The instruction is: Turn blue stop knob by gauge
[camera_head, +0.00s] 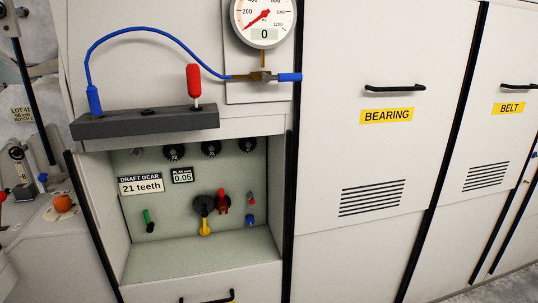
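A round gauge (264,20) is mounted at the top centre on a pale panel; its red needle points to the lower left and its small display reads 0. Just below it is a brass fitting (258,76). A blue knob (290,77) sticks out sideways to the right of this fitting, close to the edge of the panel. A blue hose (150,30) joins the fitting on its left and arches over to a blue end piece (95,98). Neither of my grippers is in view.
A dark bar (145,124) with a red-handled lever (194,82) lies left of the gauge. Below is an open recess (185,255) with several black knobs, coloured levers and a small blue knob (250,219). Tall doors marked BEARING (387,115) and BELT (508,108) have protruding handles.

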